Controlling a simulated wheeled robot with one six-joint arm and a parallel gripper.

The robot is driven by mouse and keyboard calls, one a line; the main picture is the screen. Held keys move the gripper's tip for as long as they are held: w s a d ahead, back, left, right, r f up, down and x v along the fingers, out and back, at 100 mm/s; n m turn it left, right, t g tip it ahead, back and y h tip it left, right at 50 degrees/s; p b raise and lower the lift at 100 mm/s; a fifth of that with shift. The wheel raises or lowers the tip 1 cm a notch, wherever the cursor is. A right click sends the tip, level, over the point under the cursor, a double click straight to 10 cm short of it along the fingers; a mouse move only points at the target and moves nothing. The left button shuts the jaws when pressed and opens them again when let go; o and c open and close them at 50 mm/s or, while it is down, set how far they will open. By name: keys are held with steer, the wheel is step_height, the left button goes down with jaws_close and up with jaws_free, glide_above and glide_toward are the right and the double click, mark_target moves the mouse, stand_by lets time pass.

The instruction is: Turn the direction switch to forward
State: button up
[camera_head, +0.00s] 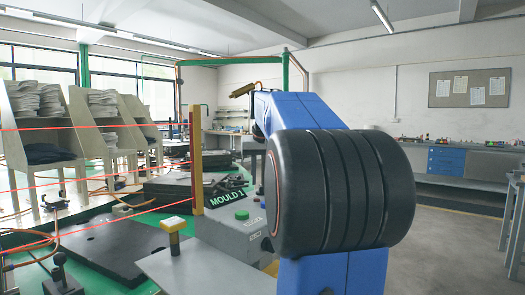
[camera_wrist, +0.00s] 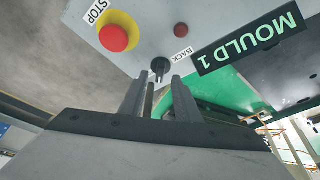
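In the wrist view, a small black direction switch (camera_wrist: 160,66) sits on a grey control panel (camera_wrist: 150,22), with a "BACK" label (camera_wrist: 182,54) beside it. The switch's grip bar points roughly down the picture. My gripper (camera_wrist: 159,81) is open, its two dark fingers apart on either side of the switch's line, with the tips close to it. The gap between the fingers looks empty; I cannot tell whether the tips reach around the bar. In the head view, the control box (camera_head: 236,232) stands left of my arm; the switch and my gripper are hidden there.
A "MOULD 1" sign (camera_wrist: 248,43) borders the panel. In the head view, red beams and a yellow post (camera_head: 196,155) stand left of the box.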

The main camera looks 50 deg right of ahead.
steer(key=v, duration=1.5)
